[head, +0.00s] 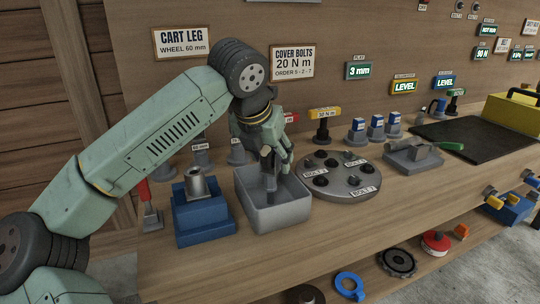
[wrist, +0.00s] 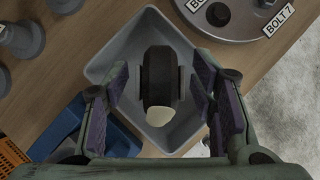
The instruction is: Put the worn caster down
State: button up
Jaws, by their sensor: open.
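The worn caster (wrist: 160,78) shows in the wrist view as a dark wheel with a pale patch at its near end. It is inside the grey bin (wrist: 102,62), near its middle. In the head view the bin (head: 282,217) stands on the bench, and my gripper hides most of its inside. My gripper (wrist: 168,98) is open, with one purple-padded finger on each side of the caster and a visible gap to it. In the head view my gripper (head: 276,170) points down into the bin.
A blue block with a metal cup (head: 205,228) stands close to the bin's left. A round plate with bolts (head: 350,190) is close on the right. Small posts stand behind, and a red-handled tool (head: 152,218) is at far left. Free bench lies in front of the bin.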

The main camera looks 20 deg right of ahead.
jog(key=shift+s+a+r, duration=0.1)
jog(key=shift+r, duration=0.35)
jog(key=b+v, duration=0.1)
jog(key=v, duration=1)
jog(key=shift+r, duration=0.2)
jog(key=shift+s+a, duration=0.1)
